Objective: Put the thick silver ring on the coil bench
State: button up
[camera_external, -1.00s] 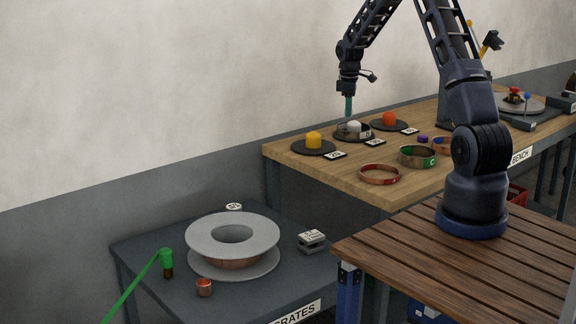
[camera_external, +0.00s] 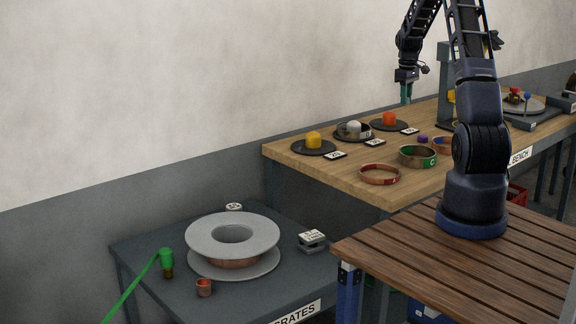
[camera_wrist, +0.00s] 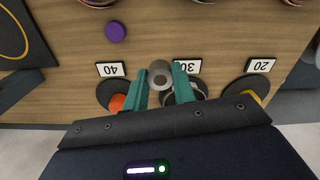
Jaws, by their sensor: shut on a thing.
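My gripper (camera_external: 405,98) is shut high above the far side of the wooden bench (camera_external: 300,158), to the right of the 30 disc. In the wrist view, my two teal fingertips (camera_wrist: 163,76) have a short grey, silver-looking ring (camera_wrist: 160,74) with a dark centre between them. It looks like the thick silver ring. In the outside view the held ring is too small or hidden to make out. The bench carries a partly visible sign (camera_external: 521,156) reading BENCH.
Black discs with a yellow knob (camera_external: 314,139), a pale knob inside a ring (camera_external: 353,127) and an orange knob (camera_external: 390,118) stand behind number cards. A spool (camera_external: 233,232) stands on the lower table.

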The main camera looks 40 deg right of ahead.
aim_at(397, 146)
notch_tip(397, 146, down, 16)
jog(key=shift+r, duration=0.1)
dwell(0.5)
jog(key=o, duration=1)
